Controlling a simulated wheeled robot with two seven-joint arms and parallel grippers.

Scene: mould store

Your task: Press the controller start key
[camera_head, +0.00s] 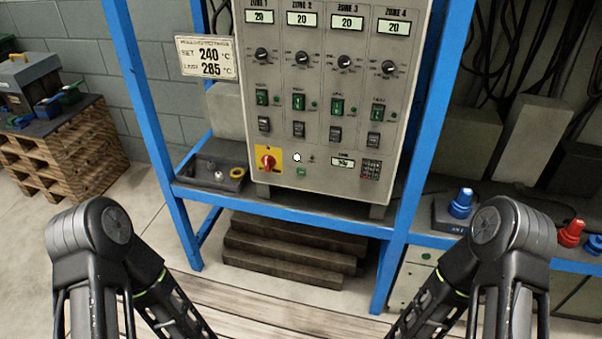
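The grey controller cabinet (325,110) stands upright on a blue frame in the middle of the view. Along its lower edge are a red rotary switch (267,161) on a yellow plate, a small white round button (297,157), a small green key (301,171), a small display (343,162) and a dark keypad (371,169). The labels there are too small to read, so I cannot tell which is the start key. Both my arms show at the bottom left and right, below the cabinet. Their grippers are out of view.
Zone displays (303,19) read 20, above knobs and green switches. A sign (206,56) reads 240 and 285. A grey tray (213,172) sits left of the cabinet. Blue posts (431,110) flank it. Wooden steps (290,250) lie below; blue and red fittings (570,233) stand right.

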